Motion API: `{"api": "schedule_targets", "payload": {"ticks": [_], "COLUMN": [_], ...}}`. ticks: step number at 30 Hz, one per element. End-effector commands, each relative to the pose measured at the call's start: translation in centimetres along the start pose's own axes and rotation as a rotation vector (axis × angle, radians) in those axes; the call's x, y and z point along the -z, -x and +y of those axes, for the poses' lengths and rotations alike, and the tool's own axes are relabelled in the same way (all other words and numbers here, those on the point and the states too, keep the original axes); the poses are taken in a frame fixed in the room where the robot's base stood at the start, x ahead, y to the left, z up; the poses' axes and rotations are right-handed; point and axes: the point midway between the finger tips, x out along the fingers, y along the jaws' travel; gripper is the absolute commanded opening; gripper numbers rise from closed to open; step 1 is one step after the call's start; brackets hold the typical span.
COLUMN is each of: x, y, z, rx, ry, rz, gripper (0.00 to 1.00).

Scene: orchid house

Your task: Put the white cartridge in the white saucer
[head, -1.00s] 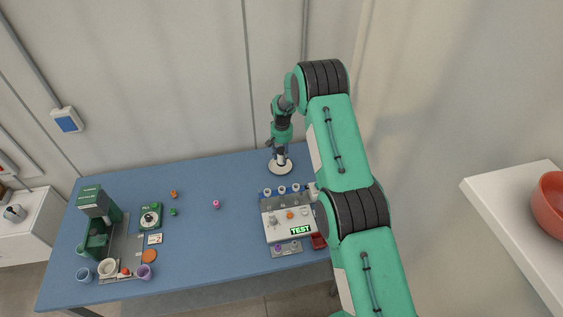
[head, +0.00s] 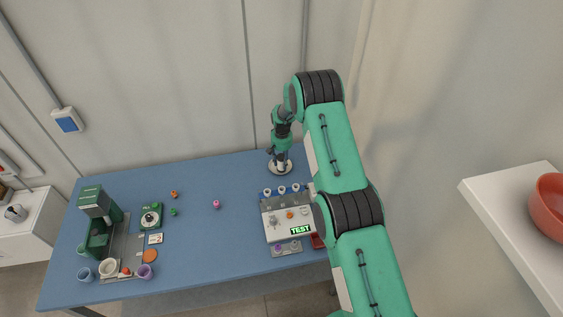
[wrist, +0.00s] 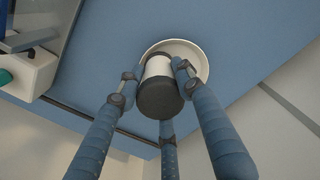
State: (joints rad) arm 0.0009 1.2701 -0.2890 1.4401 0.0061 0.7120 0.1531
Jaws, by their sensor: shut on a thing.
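The white cartridge (wrist: 158,68) has a dark end cap and is gripped between the fingers of my gripper (wrist: 155,85) in the wrist view. The cartridge is over the white saucer (wrist: 196,50), whose rim shows around and beyond it. In the head view, my gripper (head: 280,157) is low over the saucer (head: 288,170) near the back right of the blue table. The cartridge's lower end is hidden, so I cannot tell whether it touches the saucer.
A grey device with a lit "TEST" display (head: 300,230) stands just in front of the saucer. A green machine (head: 95,220) with cups is at the table's left. A small pink item (head: 216,204) lies mid-table. Blue table is clear left of the saucer.

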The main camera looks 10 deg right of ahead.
Motion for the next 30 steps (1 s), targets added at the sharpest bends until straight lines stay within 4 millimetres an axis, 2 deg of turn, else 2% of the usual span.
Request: {"api": "schedule_targets", "payload": {"ticks": [15, 16, 18, 19, 30], "x": [0.05, 0.04, 0.05, 0.06, 0.04], "y": [-0.57, -0.59, -0.49, -0.48, -0.40], "z": [-0.01, 0.00, -0.01, -0.01, 0.00], "rx": [0.000, 0.000, 0.000, 0.000, 0.000], "ry": [0.000, 0.000, 0.000, 0.000, 0.000], "rz": [0.001, 0.001, 0.001, 0.001, 0.001], "gripper": [0.09, 0.37, 0.51, 0.55, 0.55]}}
